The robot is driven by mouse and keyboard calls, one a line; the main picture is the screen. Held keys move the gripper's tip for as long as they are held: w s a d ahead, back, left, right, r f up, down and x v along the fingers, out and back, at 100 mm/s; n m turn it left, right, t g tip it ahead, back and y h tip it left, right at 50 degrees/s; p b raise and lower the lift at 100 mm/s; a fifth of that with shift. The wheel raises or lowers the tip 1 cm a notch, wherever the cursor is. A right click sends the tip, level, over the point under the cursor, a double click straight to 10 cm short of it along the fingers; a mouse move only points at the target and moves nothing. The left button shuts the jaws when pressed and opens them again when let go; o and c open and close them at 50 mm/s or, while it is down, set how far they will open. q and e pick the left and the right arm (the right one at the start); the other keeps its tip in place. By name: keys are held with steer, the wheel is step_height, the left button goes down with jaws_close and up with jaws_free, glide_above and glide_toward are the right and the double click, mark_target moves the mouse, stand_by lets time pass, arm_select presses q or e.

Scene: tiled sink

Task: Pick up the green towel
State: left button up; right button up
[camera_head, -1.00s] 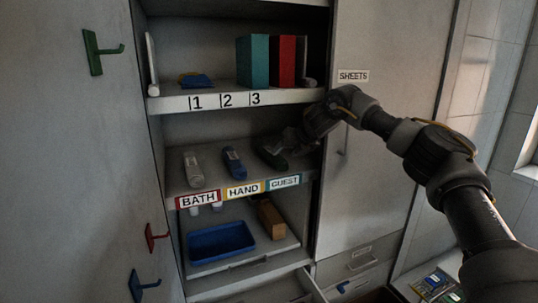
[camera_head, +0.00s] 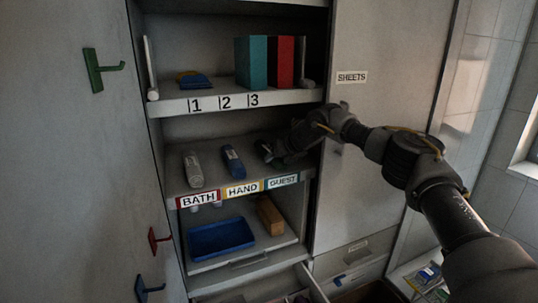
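The green towel's place is on the middle shelf (camera_head: 212,192), at the right end above the GUEST label (camera_head: 283,181). My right gripper (camera_head: 270,152) reaches in there from the right and covers that spot. The towel is hidden or too dark to make out behind it. The fingers are dark and small, so I cannot tell whether they are open or shut, or hold anything. My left gripper is not in view.
A grey rolled item (camera_head: 193,169) and a blue one (camera_head: 233,161) lie left of my gripper. The shelf above (camera_head: 225,101) holds teal and red upright boxes. Below are a blue tray (camera_head: 221,238) and a tan block (camera_head: 269,215). A cabinet panel stands at right.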

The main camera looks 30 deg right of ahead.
steer(key=shift+c, duration=0.8)
steer(key=shift+r+b, duration=0.6)
steer(key=shift+r, duration=0.15)
steer(key=shift+r+b, duration=0.6)
steer(key=shift+r, duration=0.3)
steer(key=s+d+b, duration=0.3)
steer(key=s+b, duration=0.4)
steer(key=s, duration=1)
steer(key=shift+s+d, duration=0.15)
steer(key=shift+s, duration=0.2)
steer(key=shift+r, duration=0.1)
